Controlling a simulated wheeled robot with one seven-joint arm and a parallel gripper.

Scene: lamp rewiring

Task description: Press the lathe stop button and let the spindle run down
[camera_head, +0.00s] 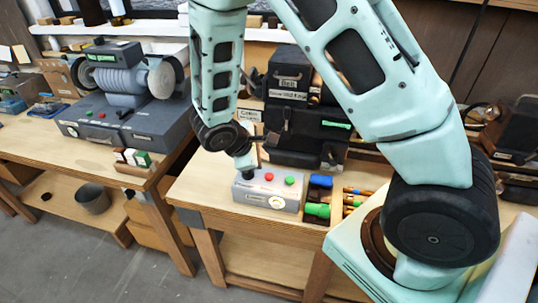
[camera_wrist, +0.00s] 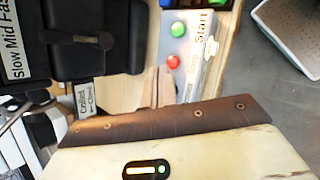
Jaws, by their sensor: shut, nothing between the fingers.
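The grey control box (camera_head: 262,195) stands at the front left of the right bench. On its top are a red button (camera_head: 269,176) and a green button (camera_head: 290,180). In the wrist view the red button (camera_wrist: 173,62) is by the word Stop and the green button (camera_wrist: 177,30) by Start. My gripper (camera_head: 248,160) is over the box's left end, left of the red button. In the wrist view its thin fingers (camera_wrist: 160,78) are together, close to the red button; contact cannot be told. The black lathe (camera_head: 295,130) stands behind the box. Whether its spindle turns cannot be told.
A blue item (camera_head: 320,181) and a green item (camera_head: 317,210) lie right of the box, beside a wooden divided rack. A bench grinder (camera_head: 125,75) stands on the left bench. A gap of floor separates the benches. My arm covers much of the right side.

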